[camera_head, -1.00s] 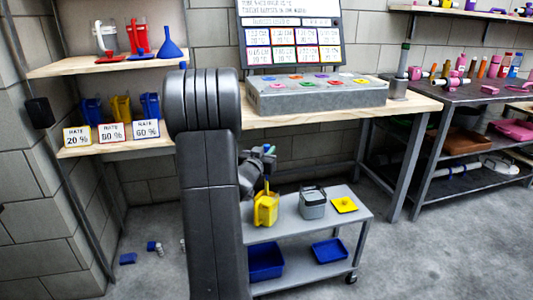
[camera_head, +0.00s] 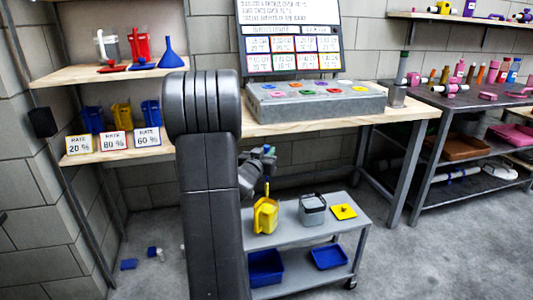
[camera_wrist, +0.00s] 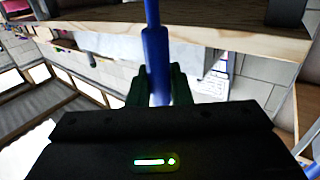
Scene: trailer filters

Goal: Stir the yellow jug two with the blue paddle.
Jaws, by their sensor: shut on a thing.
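The yellow jug (camera_head: 266,216) stands on the left of the grey cart's top shelf. My gripper (camera_head: 266,160) is above it in the head view, partly hidden by my arm. In the wrist view my gripper (camera_wrist: 160,92) is shut on the blue paddle (camera_wrist: 155,52), whose shaft runs between the two fingers. In the head view a thin upright piece rises from the jug's mouth below my gripper. I cannot tell how deep the paddle's lower end sits, as the inside of the jug is hidden.
On the cart's top (camera_head: 285,236) stand a grey container (camera_head: 312,211) and a yellow lid (camera_head: 343,212) to the right of the jug. Blue bins (camera_head: 265,267) sit below. The workbench (camera_head: 300,124) is behind. Several small blue and white pieces lie on the floor at left.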

